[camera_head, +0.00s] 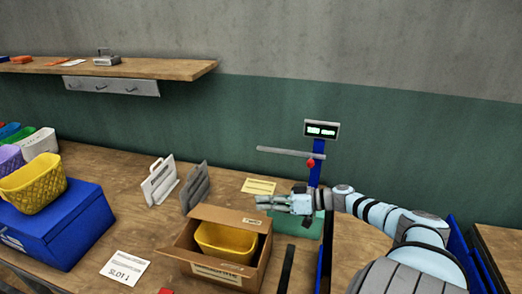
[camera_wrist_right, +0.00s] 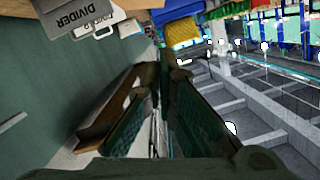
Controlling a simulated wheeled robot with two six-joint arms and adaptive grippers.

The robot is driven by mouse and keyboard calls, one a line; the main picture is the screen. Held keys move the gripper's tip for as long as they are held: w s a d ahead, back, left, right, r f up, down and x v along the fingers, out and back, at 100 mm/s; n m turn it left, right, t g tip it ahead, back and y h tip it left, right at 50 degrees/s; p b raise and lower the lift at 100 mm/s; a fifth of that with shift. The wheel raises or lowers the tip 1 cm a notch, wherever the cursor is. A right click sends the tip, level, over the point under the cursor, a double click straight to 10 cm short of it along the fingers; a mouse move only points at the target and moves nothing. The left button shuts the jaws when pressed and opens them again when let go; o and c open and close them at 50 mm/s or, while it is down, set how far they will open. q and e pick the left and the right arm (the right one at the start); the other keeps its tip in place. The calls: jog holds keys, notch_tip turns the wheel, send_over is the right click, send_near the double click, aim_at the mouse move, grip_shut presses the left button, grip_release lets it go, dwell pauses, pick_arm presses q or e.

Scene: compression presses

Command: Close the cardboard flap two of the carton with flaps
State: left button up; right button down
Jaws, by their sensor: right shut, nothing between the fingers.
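The open cardboard carton (camera_head: 268,262) stands on the table with a yellow basket (camera_head: 226,243) inside. A cardboard flap (camera_head: 230,217) shows along its far side, and its front wall carries a pale label. I cannot tell which flap is flap two. My right gripper (camera_head: 260,202) reaches in from the right and points left, above and behind the carton's far right corner. It is shut and empty. Its dark fingers (camera_wrist_right: 170,78) fill the middle of the right wrist view. A brown strip left of them there cannot be identified for sure. My left gripper is out of view.
Grey dividers (camera_head: 196,188) and a white one (camera_head: 159,181) stand behind the carton. A blue box (camera_head: 60,225) with a yellow basket on top is at left. A blue post (camera_head: 317,172) with a display and bar stands behind my right arm. Table space left of the carton is mostly clear.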

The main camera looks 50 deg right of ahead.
jog(key=w+a+r+n+y+b, duration=0.4)
jog(key=w+r+n+b, duration=0.45)
jog(key=r+b, duration=0.3)
jog(key=m+g+h, duration=0.6)
jog(key=m, duration=0.1)
send_near(215, 219)
jog(key=w, duration=0.1)
jog(key=w+a, duration=0.1)
jog(key=w, duration=0.1)
jog(key=shift+w+a+r+g+b, duration=0.1)
jog(key=shift+w+r+g+b, duration=0.05)
jog(key=shift+r+g+b, duration=0.15)
jog(key=f, duration=0.2)
jog(key=shift+s+a+f, duration=0.2)
jog(key=shift+s+f, duration=0.05)
jog(key=shift+f, duration=0.1)
jog(key=shift+s+a+f, duration=0.1)
jog(key=shift+f, duration=0.4)
jog(key=shift+a, duration=0.1)
